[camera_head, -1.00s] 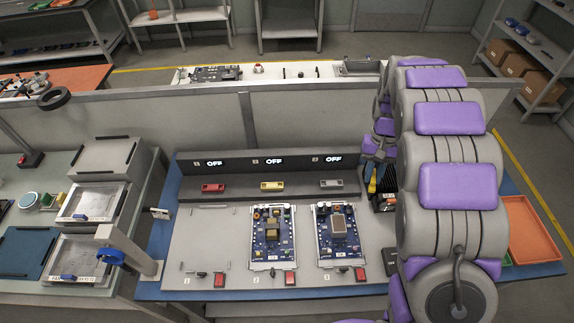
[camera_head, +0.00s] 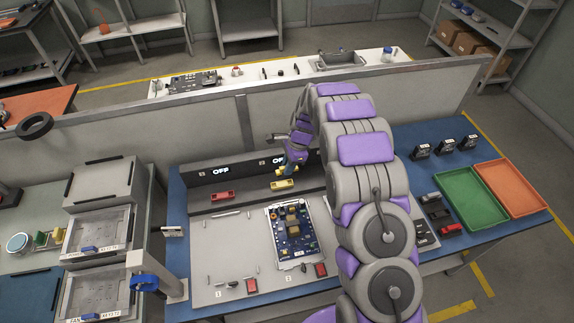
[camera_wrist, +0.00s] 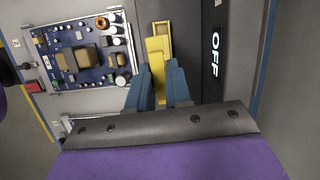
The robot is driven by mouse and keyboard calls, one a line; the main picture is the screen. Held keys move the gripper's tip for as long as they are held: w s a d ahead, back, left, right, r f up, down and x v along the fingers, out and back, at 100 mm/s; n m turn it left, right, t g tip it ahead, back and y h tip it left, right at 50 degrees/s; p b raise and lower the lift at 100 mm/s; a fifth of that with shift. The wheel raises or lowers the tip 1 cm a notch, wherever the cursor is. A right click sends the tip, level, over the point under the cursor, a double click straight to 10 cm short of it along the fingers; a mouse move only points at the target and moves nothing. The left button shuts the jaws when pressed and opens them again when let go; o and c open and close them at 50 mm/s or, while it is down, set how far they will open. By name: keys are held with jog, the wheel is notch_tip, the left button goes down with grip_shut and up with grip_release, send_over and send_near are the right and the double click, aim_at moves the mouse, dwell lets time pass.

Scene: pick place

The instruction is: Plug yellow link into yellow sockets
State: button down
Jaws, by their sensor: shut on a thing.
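My gripper (camera_head: 289,170) is over the yellow sockets (camera_head: 281,185) on the raised grey ledge, below an OFF display. In the wrist view, my blue fingers (camera_wrist: 158,72) are shut on the yellow link (camera_wrist: 155,60), a long yellow bar. The yellow sockets also show in the wrist view (camera_wrist: 164,30), just beyond and partly behind the link. The link is close to the sockets and roughly lined up along them. I cannot tell whether it touches or is seated. The OFF display (camera_wrist: 215,55) stands to the right in the wrist view.
A red socket block (camera_head: 222,196) lies left on the same ledge. A blue circuit board (camera_head: 293,234) lies in front. Red and dark links (camera_head: 450,230) lie on the right, with a green tray (camera_head: 472,197) and an orange tray (camera_head: 512,188) beyond. My arm hides the third station.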

jog(key=a, duration=0.1)
jog(key=a+f, duration=0.1)
jog(key=a, duration=0.1)
jog(key=shift+w+m, duration=0.15)
jog(key=shift+m, duration=0.15)
jog(key=shift+a+f+b, duration=0.35)
jog(key=d+f+b, duration=0.2)
jog(key=d, duration=0.1)
jog(key=shift+f, duration=0.4)
jog(key=shift+a+f, duration=0.25)
jog(key=shift+a+f+p, duration=0.15)
jog(key=shift+a+f, duration=0.1)
jog(key=shift+a, duration=0.25)
jog(key=shift+a+f+p, duration=0.15)
jog(key=shift+a+f, duration=0.05)
jog(key=shift+a, duration=0.3)
jog(key=shift+d+r, duration=0.15)
jog(key=shift+d, duration=1)
jog(key=shift+a+p, duration=0.4)
jog(key=shift+a, duration=0.4)
jog(key=shift+d, duration=0.75)
jog(key=shift+a+f+p, duration=0.25)
jog(key=shift+a+p, duration=0.15)
jog(key=shift+a, duration=0.6)
jog(key=shift+d, duration=0.55)
